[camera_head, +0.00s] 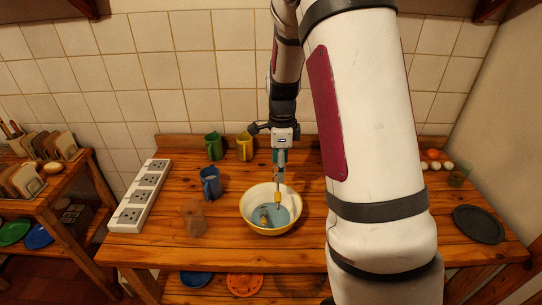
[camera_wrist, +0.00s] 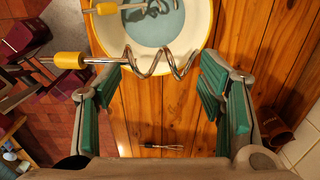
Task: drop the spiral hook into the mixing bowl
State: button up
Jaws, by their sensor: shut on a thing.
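The spiral hook (camera_wrist: 160,64) is a silver coil with a yellow collar (camera_wrist: 68,60) on its shank. My gripper (camera_wrist: 158,75) is shut on it, with the coil between the green pads; in the head view my gripper (camera_head: 279,160) points down above the bowl. The hook's yellow collar (camera_head: 278,196) shows below the fingers, over the bowl. The mixing bowl (camera_head: 246,214) is cream with a yellow outside and a blue-grey inner bottom; its rim (camera_wrist: 208,20) shows at the top of the wrist view. Another yellow-and-metal utensil (camera_head: 264,216) lies inside the bowl.
A blue mug (camera_head: 210,184), green mug (camera_head: 213,146) and yellow mug (camera_head: 244,147) stand left of and behind the bowl. A dark plate (camera_head: 478,224) lies at the right.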

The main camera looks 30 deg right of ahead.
jog(key=shift+f+b, duration=0.6)
jog(key=shift+f, duration=2.3)
jog(key=o, duration=1.2)
jog(key=shift+o, duration=0.2)
notch_tip(320, 180, up, 12)
